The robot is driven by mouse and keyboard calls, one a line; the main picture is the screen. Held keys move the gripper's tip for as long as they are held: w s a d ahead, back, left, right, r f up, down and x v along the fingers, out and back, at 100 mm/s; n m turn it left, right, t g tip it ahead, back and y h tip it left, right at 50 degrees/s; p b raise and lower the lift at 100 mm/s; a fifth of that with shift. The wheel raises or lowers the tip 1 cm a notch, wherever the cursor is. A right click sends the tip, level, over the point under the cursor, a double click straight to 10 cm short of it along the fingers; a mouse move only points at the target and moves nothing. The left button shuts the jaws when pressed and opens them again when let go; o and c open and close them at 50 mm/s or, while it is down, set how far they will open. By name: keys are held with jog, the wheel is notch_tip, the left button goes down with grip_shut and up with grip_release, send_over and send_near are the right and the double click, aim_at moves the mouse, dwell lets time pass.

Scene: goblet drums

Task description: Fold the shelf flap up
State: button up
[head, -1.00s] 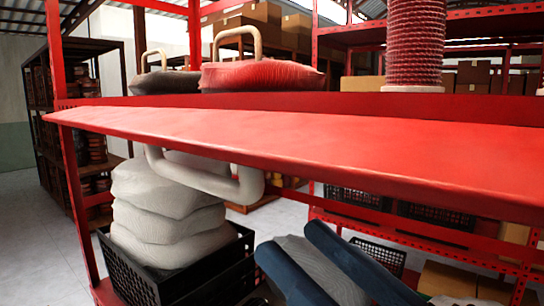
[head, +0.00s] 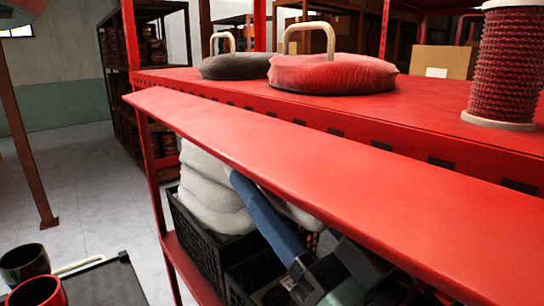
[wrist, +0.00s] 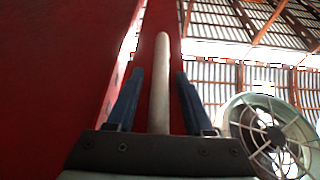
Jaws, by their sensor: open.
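The red shelf flap (head: 330,165) runs along the front of the red shelf (head: 420,122) in the head view, slanting, with dark hinge-like pieces behind it. My gripper (head: 265,212) is below the flap, one blue finger showing and the other hidden. In the wrist view, my gripper (wrist: 158,85) is open, with its two blue fingers on either side of a pale handle bar (wrist: 159,75). Gaps show on both sides of the bar. A large red surface (wrist: 55,80) fills the left there. In the head view, the flap hides the handle.
A red round cushion-like weight (head: 332,72), a dark one (head: 236,66) and a red rope spool (head: 505,65) stand on the shelf. Pale sacks (head: 208,195) sit in a black crate (head: 205,240) below. A red cup (head: 38,292) is lower left. The left floor is open.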

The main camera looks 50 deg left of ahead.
jog(key=shift+a+r, duration=0.1)
jog(key=shift+a, duration=0.15)
grip_shut()
dwell(1.4)
